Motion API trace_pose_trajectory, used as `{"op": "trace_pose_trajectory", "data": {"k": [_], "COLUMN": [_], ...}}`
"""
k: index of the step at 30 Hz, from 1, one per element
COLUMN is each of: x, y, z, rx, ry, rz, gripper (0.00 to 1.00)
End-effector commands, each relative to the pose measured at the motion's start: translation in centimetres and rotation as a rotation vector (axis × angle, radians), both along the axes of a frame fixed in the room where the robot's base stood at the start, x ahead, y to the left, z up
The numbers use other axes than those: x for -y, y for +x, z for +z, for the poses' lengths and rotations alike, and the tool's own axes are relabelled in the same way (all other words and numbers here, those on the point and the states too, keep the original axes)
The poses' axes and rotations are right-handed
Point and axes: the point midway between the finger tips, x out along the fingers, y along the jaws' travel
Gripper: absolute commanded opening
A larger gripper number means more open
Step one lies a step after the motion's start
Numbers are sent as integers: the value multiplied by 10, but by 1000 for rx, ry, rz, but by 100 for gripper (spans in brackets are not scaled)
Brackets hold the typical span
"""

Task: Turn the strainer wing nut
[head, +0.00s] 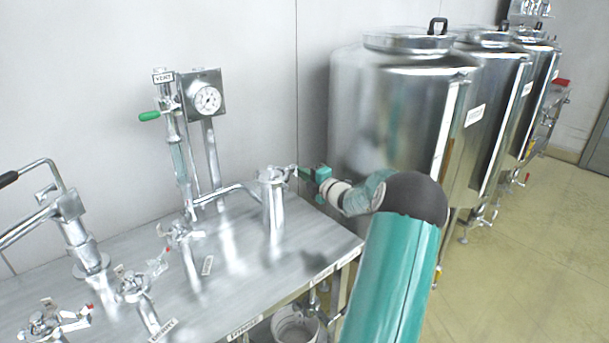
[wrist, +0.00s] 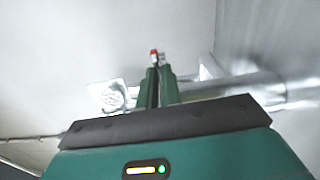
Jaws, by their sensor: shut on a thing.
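The strainer (head: 273,205) is a shiny upright metal cylinder on the steel table, with a pipe joining it from the left. My gripper (head: 297,171) comes in from the right at the height of its lid. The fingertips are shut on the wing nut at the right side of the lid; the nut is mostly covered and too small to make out. In the wrist view, my gripper (wrist: 158,72) shows two dark green fingers close together. The strainer (wrist: 262,88) appears there as a blurred shiny cylinder lying to the right of the fingers.
Tall steel tanks (head: 390,110) stand close behind my arm. Floor (head: 530,240) is clear at right.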

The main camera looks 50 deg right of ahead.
Motion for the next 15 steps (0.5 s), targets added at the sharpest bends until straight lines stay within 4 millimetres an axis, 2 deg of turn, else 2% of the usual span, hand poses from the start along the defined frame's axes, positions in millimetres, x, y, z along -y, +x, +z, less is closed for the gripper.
{"op": "trace_pose_trajectory", "data": {"k": [8, 15], "x": [-1, -1], "y": [0, 1], "z": [0, 0], "rx": [-34, -81], "ry": [-150, -357], "rz": [2, 1], "gripper": [0, 0]}}
